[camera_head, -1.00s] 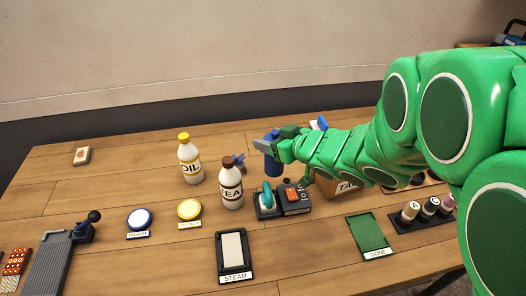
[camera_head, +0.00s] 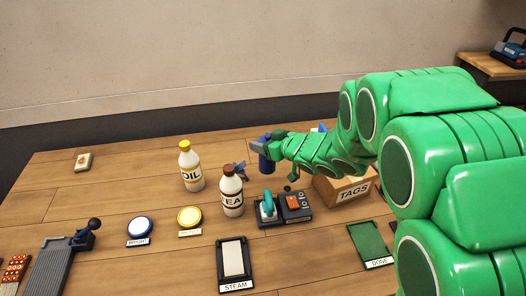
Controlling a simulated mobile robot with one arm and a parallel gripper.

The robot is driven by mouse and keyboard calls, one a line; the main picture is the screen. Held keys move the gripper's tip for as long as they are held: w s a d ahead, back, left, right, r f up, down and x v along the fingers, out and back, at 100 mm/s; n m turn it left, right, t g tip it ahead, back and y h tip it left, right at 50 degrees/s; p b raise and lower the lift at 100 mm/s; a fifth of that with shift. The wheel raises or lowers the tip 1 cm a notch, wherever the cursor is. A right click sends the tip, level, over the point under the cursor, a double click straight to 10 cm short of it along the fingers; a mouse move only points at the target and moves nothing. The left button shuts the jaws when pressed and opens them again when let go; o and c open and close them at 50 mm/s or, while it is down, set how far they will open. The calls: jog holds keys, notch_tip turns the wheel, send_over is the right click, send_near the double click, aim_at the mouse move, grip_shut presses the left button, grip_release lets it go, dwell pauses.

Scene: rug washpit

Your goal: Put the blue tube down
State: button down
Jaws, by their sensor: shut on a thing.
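The blue tube (camera_head: 265,163) is upright in my gripper (camera_head: 268,147), behind and to the right of the brown-capped TEA bottle (camera_head: 232,192). My gripper is at the end of my green arm, with its fingers closed around the upper part of the tube. The tube's lower end is close to the table top, but I cannot tell whether it touches. My gripper and arm hide part of the tube and the table behind it.
The OIL bottle (camera_head: 190,168) stands left of the TEA bottle. A black device with a teal handle (camera_head: 267,209) sits in front of the tube. The TAGS box (camera_head: 345,191), the green DONE tray (camera_head: 371,245) and the STEAM tray (camera_head: 217,262) lie nearer. The table's back left is mostly clear.

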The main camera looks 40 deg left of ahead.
notch_tip(320, 180, down, 6)
jog(key=w+a, duration=0.1)
jog(key=shift+w+a, duration=0.25)
jog(key=shift+a, duration=0.05)
dwell(0.3)
jog(key=shift+c, duration=1.2)
grip_release()
jog(key=shift+d+r, duration=0.3)
jog(key=shift+d, duration=0.15)
jog(key=v, duration=1.1)
jog(key=shift+s, duration=0.1)
